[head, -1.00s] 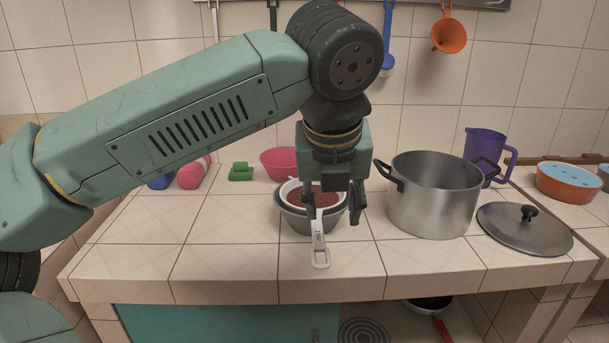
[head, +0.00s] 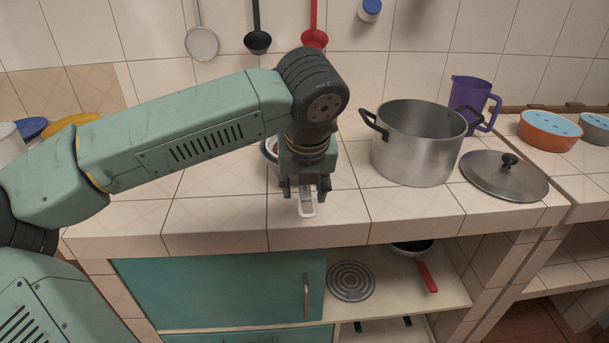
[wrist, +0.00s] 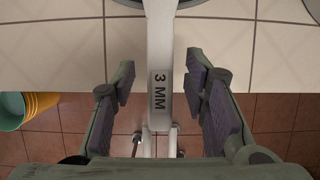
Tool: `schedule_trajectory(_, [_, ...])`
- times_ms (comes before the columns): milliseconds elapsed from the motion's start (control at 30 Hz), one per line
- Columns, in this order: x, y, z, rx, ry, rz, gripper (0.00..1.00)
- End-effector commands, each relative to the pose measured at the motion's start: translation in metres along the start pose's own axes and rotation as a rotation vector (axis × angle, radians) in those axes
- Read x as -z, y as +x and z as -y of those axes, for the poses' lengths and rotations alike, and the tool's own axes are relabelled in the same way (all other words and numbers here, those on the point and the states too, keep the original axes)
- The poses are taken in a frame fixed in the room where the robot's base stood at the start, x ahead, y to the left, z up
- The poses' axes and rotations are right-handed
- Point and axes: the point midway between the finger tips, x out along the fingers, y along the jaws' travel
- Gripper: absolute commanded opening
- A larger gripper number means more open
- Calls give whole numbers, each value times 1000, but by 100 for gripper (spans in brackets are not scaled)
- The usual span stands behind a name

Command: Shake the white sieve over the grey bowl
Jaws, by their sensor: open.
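The white sieve (head: 308,211) rests in the bowl, its handle pointing toward the counter's front edge. The handle, marked "3 MM" (wrist: 160,112), runs down the middle of the wrist view. My gripper (head: 306,193) is open, one finger on each side of the handle. In the wrist view my gripper (wrist: 160,85) shows clear gaps between both pads and the handle. The grey bowl (head: 268,157) stands behind my gripper, mostly hidden by my arm in the head view. The sieve's contents are hidden now.
A large steel pot (head: 412,150) stands right of my gripper, with its lid (head: 503,180) beside it and a purple jug (head: 468,95) behind. The tiles left of the bowl are clear. Yellow and teal containers (wrist: 28,105) stand below the counter edge.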

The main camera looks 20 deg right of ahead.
Motion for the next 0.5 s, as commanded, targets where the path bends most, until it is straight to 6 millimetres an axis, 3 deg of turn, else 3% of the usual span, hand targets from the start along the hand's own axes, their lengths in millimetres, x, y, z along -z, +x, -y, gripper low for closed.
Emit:
schedule_trajectory(233, [0, 1, 0, 1, 0, 0, 41])
schedule_trajectory(500, [0, 1, 0, 1, 0, 0, 23])
